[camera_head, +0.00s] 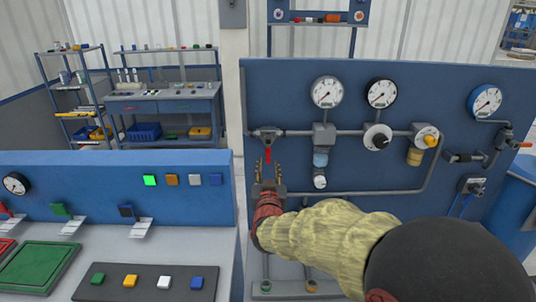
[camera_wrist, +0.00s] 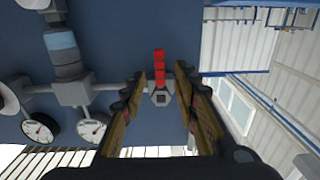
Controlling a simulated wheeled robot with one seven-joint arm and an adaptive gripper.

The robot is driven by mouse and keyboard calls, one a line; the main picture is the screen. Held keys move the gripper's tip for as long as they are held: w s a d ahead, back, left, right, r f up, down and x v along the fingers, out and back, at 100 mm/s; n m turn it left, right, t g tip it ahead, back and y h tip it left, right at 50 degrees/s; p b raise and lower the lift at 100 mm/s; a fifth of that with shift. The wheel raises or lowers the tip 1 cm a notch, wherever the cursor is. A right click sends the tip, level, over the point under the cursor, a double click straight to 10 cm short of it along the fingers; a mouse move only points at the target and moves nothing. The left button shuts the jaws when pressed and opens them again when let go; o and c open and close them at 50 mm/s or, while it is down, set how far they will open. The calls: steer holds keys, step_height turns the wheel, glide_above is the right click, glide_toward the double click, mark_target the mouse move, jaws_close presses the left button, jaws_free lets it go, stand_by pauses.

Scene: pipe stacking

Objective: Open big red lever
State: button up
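The big red lever (camera_head: 268,153) hangs down from a grey valve (camera_head: 267,134) on the pipe at the left side of the blue panel. In the wrist view the red lever (camera_wrist: 159,66) points up from the valve (camera_wrist: 161,93), as that view is turned over. My gripper (camera_head: 266,172) is just below the lever in the head view. Its two fingers also show in the wrist view (camera_wrist: 160,80), apart on either side of the lever, with a gap to each side. I cannot tell how far in depth the fingertips are from the lever.
The blue panel (camera_head: 300,90) carries gauges (camera_head: 326,92), pipes and a round black knob (camera_head: 377,137) to the right. A lower blue console (camera_head: 100,175) with buttons and small levers stands at the left. Shelves (camera_head: 75,100) stand further back.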

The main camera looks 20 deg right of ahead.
mark_target(268, 157)
steer(key=b+x, duration=0.1)
steer(key=x, duration=0.6)
steer(key=shift+w+d, duration=0.1)
steer(key=shift+w, duration=0.1)
steer(key=shift+c, duration=0.4)
jaws_close()
stand_by(0.4)
